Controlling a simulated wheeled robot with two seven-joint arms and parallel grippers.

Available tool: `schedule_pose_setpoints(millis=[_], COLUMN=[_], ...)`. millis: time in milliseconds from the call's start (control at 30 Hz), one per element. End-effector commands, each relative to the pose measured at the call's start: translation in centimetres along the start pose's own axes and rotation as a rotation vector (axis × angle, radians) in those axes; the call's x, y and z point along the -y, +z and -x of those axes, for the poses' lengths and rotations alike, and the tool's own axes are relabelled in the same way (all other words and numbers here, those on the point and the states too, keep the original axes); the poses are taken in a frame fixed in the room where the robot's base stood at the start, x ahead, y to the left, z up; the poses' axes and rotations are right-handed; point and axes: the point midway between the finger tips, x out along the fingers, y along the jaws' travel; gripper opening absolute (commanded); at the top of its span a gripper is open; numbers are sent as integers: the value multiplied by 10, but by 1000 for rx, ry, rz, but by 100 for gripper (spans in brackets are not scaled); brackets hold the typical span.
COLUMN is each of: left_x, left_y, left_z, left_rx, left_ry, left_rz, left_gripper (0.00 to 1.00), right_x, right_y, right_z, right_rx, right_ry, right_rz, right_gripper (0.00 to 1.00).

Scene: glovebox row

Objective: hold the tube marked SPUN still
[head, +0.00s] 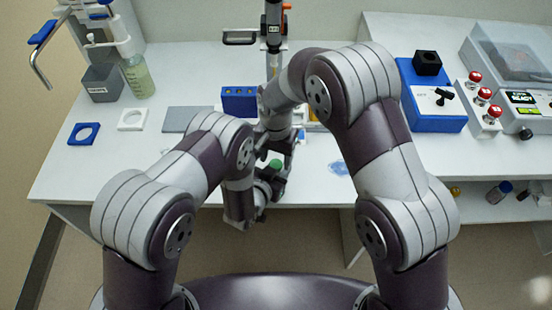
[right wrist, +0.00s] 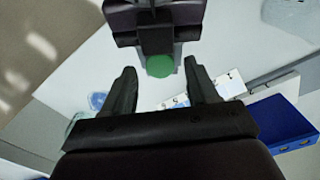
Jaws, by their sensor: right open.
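A tube with a green cap shows near the table's front edge in the head view (head: 276,164); its cap also shows in the right wrist view (right wrist: 160,68). Its body is mostly hidden and no marking is readable. My left gripper (head: 268,182) is at the tube, its fingers closed around it just below the cap. My right gripper (head: 287,150) is open above the cap. In the right wrist view its two fingers (right wrist: 160,82) stand apart on either side of the cap, with clear gaps.
A blue rack (head: 239,104) stands behind the grippers, with a grey pad (head: 187,119) to its left. A pipette on a stand (head: 273,25) is at the back. A blue device (head: 432,100) and red buttons (head: 484,95) are at right.

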Motion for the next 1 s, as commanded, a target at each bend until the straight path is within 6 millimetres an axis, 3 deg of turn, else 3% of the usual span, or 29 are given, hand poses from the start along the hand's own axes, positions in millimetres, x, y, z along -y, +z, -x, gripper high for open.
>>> schedule_pose_setpoints(millis=[167,400,433,500,833,1000], left_x=[0,0,0,0,0,0], left_y=[0,0,0,0,0,0], left_z=[0,0,0,0,4,38], left_rx=[1,1,1,1,2,3], left_ry=[0,0,0,0,0,-1], left_rz=[0,0,0,0,0,1], left_gripper=[0,0,39,62,62,62], right_x=[0,0,0,0,0,0], right_y=[0,0,0,0,0,0], right_z=[26,29,29,29,29,32], right_rx=[-1,0,0,0,0,0], right_ry=[-1,1,0,0,0,0], right_rz=[0,0,0,0,0,0], right_gripper=[58,58,58,58,58,58])
